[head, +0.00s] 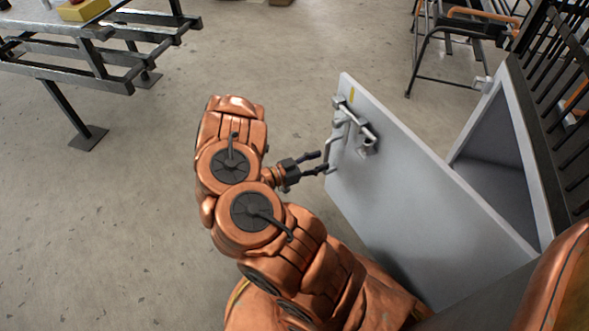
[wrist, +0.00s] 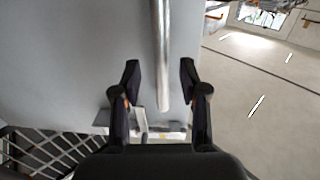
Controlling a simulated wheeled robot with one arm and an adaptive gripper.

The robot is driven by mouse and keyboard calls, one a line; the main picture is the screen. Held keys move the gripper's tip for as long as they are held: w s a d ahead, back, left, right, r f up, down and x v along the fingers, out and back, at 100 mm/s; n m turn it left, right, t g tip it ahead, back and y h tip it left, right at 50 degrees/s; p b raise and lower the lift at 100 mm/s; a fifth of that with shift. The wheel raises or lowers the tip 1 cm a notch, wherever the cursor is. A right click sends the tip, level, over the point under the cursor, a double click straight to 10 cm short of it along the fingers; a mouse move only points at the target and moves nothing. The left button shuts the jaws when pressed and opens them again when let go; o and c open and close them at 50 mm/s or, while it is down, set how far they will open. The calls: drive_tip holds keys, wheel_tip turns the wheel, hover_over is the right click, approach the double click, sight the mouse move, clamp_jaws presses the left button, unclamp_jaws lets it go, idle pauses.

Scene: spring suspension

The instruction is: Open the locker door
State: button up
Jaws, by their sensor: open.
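The grey locker door (head: 400,180) stands swung wide open in the head view, away from the locker body (head: 505,150). It carries a latch (head: 352,125) and a metal bar handle (head: 333,150) near its free edge. My gripper (head: 317,163) is open close to the handle's lower end. In the wrist view the door (wrist: 70,60) fills the left and the handle (wrist: 160,55) runs down to between the fingertips of my gripper (wrist: 160,82). The fingers stand apart on either side of it, and I see no clear contact.
A dark slatted rack (head: 560,90) stands beside the locker at the right. A metal-framed chair (head: 455,45) is behind it. A bench table (head: 100,40) with a yellow box (head: 82,10) is at the upper left. The concrete floor (head: 110,220) at the left is clear.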

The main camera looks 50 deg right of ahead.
drive_tip(key=v, duration=0.9)
drive_tip(key=shift+a, duration=0.15)
